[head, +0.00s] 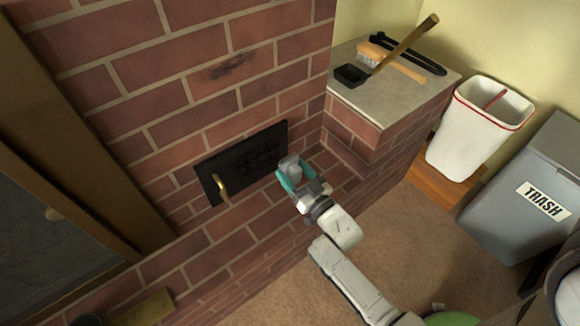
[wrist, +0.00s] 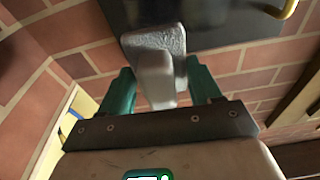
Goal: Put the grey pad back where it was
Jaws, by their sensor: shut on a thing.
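The grey pad (head: 289,163) is held at my gripper (head: 292,176), close to the brick wall by the right end of a black metal door. In the wrist view the pad (wrist: 155,41) is a light grey, rough-looking block with a narrower grey part that sits between my two teal fingers. The pad overlaps the black door in that view. I cannot tell whether it touches the door or the brick.
The black door (head: 236,165) with a brass handle (head: 221,187) is set in the brick wall. A stone-topped brick ledge (head: 366,106) at upper right carries a brush (head: 374,52), a shovel (head: 351,76) and black tongs (head: 410,56). A white bin (head: 474,138) and a grey trash bin (head: 522,190) stand right.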

